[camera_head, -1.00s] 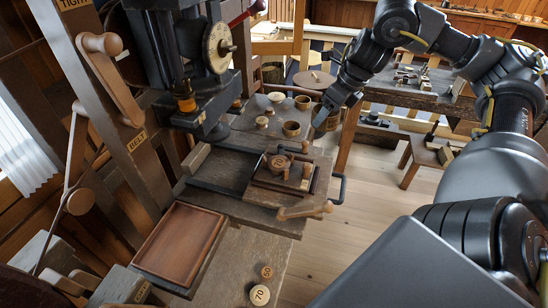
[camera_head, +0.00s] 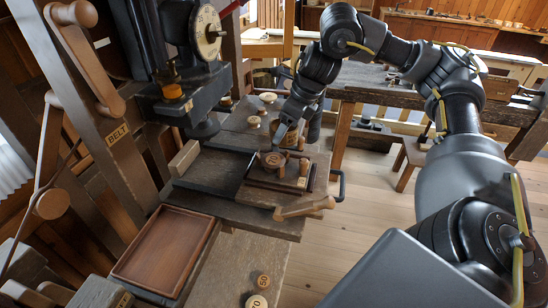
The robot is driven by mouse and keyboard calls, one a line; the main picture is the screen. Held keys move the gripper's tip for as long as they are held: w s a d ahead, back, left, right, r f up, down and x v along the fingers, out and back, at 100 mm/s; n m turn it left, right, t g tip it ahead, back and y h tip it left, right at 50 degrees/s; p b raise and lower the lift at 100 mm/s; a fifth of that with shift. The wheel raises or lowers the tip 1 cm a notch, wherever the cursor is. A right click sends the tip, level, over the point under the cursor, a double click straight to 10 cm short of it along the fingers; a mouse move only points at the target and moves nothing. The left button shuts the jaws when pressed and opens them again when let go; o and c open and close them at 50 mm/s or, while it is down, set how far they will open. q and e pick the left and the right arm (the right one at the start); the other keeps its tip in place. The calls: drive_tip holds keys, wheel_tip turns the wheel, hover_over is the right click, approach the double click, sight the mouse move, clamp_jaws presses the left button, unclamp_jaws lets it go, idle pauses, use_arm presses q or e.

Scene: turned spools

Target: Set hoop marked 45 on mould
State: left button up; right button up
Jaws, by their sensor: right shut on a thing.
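My right gripper (camera_head: 282,136) reaches in from the right over the wooden bench and is shut on a small brown wooden thing, which looks like a hoop and is mostly hidden by the fingers. I cannot read a number on it. Just below and in front of the fingertips, a dark square wooden block (camera_head: 257,178), which looks like the mould, carries a round wooden piece (camera_head: 272,161) and a small upright piece (camera_head: 304,167). I cannot tell whether the held thing touches them. My left gripper is not in view.
The press (camera_head: 190,95) with its round dial stands at the left. An empty reddish tray (camera_head: 165,250) lies in front. A wooden handle (camera_head: 303,208) juts from the bench edge. Loose discs (camera_head: 263,281) lie at the front. A second bench (camera_head: 440,105) stands behind my right arm.

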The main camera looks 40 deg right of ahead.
drive_tip(key=shift+w+a+f+b, duration=0.2)
drive_tip(key=shift+w+a+f, duration=0.1)
drive_tip(key=shift+a+f, duration=0.45)
drive_tip(key=shift+w+a+f+b, duration=0.15)
drive_tip(key=shift+w+a+f, duration=0.2)
drive_tip(key=shift+f, duration=0.6)
wheel_tip(320, 180, down, 3)
drive_tip(key=shift+a+r+p, duration=0.1)
drive_tip(key=shift+p, duration=0.35)
drive_tip(key=shift+f, duration=0.2)
drive_tip(key=shift+f, duration=0.1)
drive_tip(key=shift+f+b, duration=0.15)
drive_tip(key=shift+b, duration=0.15)
drive_tip(key=o, duration=0.9)
drive_tip(key=shift+o, duration=0.2)
